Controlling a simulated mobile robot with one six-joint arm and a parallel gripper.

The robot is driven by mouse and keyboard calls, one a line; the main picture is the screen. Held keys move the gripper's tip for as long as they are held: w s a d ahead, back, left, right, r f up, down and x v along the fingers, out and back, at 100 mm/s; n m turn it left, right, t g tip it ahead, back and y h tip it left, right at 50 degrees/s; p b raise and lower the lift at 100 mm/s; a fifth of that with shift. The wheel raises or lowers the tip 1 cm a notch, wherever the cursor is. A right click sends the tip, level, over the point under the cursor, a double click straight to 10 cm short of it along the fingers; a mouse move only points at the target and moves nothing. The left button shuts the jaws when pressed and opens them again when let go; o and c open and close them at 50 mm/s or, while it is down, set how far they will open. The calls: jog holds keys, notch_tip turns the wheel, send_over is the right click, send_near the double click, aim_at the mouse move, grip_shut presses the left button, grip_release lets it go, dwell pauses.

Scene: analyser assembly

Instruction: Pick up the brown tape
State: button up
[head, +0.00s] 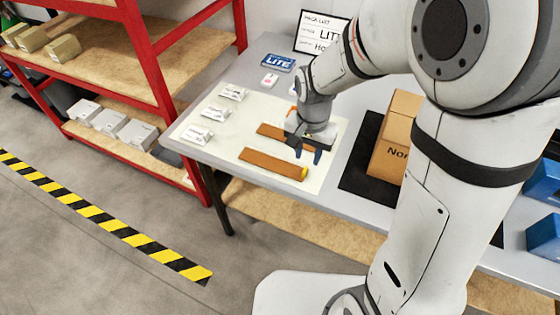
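Two flat brown strips lie on the white mat (190,150) on the table. The nearer brown strip (270,164) shows almost whole and has a yellow end at its right. The farther brown strip (270,131) is partly hidden behind my gripper at its right. I cannot tell which strip is the brown tape. My gripper (308,154) points down over the right part of the mat, close to the right end of the nearer strip. Its two dark fingers are apart, with nothing visible between them. Its exact height above the mat is hard to tell.
Several small white packets (214,113) lie along the mat's left side. A blue LITE box (278,63) and a sign (316,30) stand at the back. A cardboard box (393,140) on a black mat (357,175) stands right of my gripper. Red shelving (152,60) is at left.

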aim_at(305, 170)
notch_tip(305, 170, down, 6)
jog(key=shift+w+a+f, duration=0.15)
jog(key=shift+f, duration=0.05)
grip_shut()
dwell(0.4)
